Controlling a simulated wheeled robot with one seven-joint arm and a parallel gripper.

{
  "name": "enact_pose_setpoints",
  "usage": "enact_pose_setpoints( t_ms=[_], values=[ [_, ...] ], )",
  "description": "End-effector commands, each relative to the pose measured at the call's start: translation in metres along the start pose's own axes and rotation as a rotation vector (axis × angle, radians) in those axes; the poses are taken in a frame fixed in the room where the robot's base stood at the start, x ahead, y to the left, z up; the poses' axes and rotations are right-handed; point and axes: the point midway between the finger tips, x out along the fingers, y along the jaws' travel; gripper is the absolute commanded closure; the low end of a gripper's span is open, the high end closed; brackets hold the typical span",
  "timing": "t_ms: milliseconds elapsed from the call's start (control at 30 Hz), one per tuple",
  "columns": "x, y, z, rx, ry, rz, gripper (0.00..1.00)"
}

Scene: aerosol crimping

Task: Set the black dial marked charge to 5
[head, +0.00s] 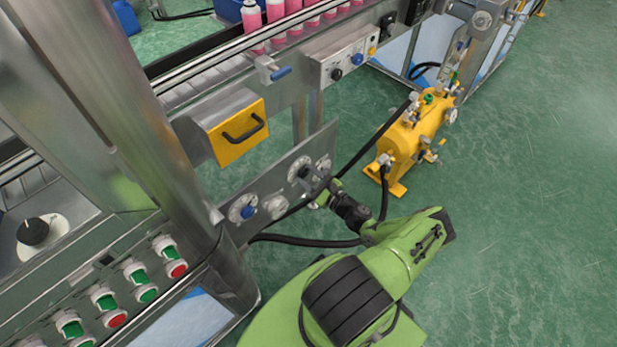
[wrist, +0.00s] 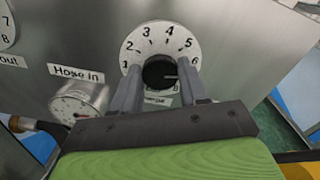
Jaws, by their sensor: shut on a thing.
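The black charge dial (wrist: 157,72) sits on a round white scale plate (wrist: 147,41) in the wrist view. The numbers 1 to 6 show around it. Its white pointer line points right, a little below the 6; the mark there is hidden by a finger. My gripper (wrist: 160,76) is shut on the dial, one finger on each side. The label below is partly covered by my fingers. In the head view, the dial (head: 300,171) is on the low grey panel, with my gripper (head: 318,187) close to it.
A round gauge (wrist: 82,100) marked Hose in is left of the dial, with a hose fitting beside it. A blue-knobbed dial (head: 243,208) is farther left on the panel. A yellow tank (head: 418,130) stands to the right. Black hoses run near my arm.

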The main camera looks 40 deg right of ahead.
Motion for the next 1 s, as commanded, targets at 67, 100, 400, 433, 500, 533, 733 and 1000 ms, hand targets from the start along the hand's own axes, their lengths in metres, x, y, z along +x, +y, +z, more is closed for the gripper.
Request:
enact_pose_setpoints(
  t_ms=[67,100,400,433,500,533,733,1000],
  values=[
    [0.0002,0.0013,-0.0007,-0.074,-0.001,0.003,0.87],
    [0.0002,0.0013,-0.0006,-0.112,-0.001,0.003,0.87],
    [0.0000,0.0022,-0.0008,-0.393,0.000,0.003,0.87],
    [0.0000,0.0023,-0.0008,-0.418,0.000,0.003,0.87],
    [0.0002,0.0023,-0.0006,-0.477,-0.001,0.002,0.87],
    [0.0003,0.0025,-0.0007,-0.501,-0.001,0.002,0.87],
    [0.0000,0.0027,-0.0008,-0.637,-0.001,0.002,0.87],
    [0.0000,0.0027,-0.0011,-0.747,0.000,0.002,0.87]
  ],
)
